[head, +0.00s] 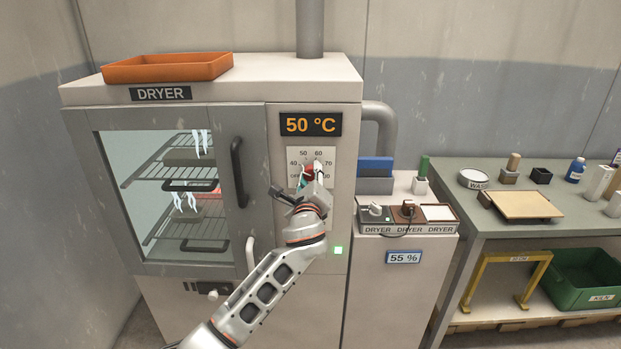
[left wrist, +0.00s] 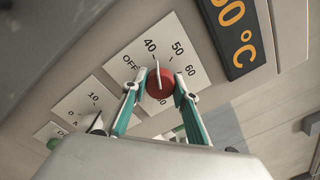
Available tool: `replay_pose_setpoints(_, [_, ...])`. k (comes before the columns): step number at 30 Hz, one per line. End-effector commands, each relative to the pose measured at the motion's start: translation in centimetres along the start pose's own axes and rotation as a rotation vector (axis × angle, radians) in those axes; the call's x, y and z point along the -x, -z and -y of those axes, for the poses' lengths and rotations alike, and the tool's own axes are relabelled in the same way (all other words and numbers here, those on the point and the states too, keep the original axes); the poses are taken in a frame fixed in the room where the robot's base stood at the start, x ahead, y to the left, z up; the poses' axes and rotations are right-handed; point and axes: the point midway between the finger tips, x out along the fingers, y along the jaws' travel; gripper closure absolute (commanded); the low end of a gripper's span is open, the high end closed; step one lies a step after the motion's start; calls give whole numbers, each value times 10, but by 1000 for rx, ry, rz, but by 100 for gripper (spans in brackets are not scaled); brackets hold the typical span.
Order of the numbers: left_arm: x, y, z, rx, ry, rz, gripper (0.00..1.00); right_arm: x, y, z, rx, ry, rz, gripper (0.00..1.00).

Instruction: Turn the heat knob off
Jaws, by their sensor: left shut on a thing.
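The heat knob (left wrist: 160,87) is a round red knob with a white pointer line, on a white dial plate (left wrist: 150,52) marked OFF, 40, 50, 60 and more. The pointer is toward the stretch between 40 and 50, not at OFF. My left gripper (left wrist: 157,91) has its two teal fingers on either side of the knob, shut on it. In the head view my left gripper (head: 308,180) is at the dial on the dryer front and largely hides the knob. The display (head: 311,124) above reads 50 °C. My right gripper is not in view.
The dryer door (head: 176,190) with its dark handle (head: 237,172) is left of the dial. An orange tray (head: 168,68) is on top. A low cabinet (head: 398,272) and workbench (head: 455,178) stand at right.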

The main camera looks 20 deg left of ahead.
Motion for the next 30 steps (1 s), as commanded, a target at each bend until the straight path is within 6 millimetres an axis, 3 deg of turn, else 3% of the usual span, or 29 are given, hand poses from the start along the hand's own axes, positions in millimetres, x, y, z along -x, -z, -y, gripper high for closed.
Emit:
replay_pose_setpoints(10, [0,3,-2,331,-2,8,93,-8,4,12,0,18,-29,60])
replay_pose_setpoints(30, [0,3,-2,861,-2,26,93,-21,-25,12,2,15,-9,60])
